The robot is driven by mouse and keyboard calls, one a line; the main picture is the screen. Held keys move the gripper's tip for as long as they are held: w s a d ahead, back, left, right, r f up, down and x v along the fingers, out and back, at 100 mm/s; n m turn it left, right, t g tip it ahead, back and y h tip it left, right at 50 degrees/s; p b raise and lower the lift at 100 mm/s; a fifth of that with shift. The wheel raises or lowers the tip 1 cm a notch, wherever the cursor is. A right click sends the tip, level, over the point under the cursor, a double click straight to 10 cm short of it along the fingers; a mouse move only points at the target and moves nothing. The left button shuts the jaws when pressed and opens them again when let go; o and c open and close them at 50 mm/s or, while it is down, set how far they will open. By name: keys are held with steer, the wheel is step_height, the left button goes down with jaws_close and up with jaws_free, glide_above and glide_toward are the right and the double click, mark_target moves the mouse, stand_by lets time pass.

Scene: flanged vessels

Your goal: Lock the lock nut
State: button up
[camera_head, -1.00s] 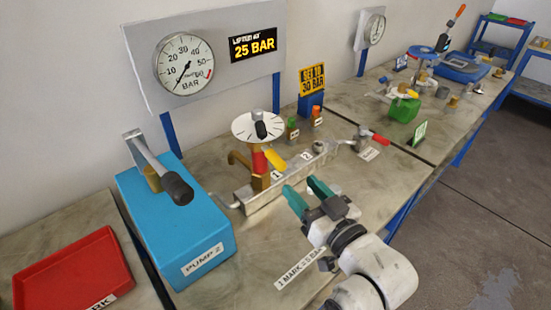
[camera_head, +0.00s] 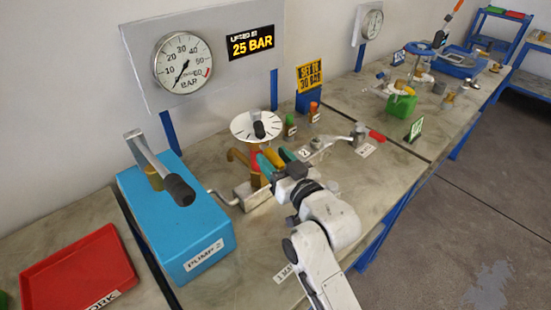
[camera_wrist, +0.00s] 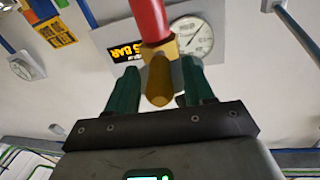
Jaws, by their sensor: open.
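In the wrist view, the yellow lever (camera_wrist: 158,80) points toward the camera between my two open fingers (camera_wrist: 160,70), with gaps on both sides. The red sleeve (camera_wrist: 150,18) shows above it.
A blue pump (camera_head: 178,220) with a black-gripped handle stands left of the valve. A gauge (camera_head: 183,62) and a 25 BAR sign (camera_head: 251,43) are behind. A red-handled valve (camera_head: 366,134) stands right. A red tray (camera_head: 75,270) lies at lower left.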

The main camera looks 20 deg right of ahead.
steer(key=shift+c, duration=0.2)
jaws_close()
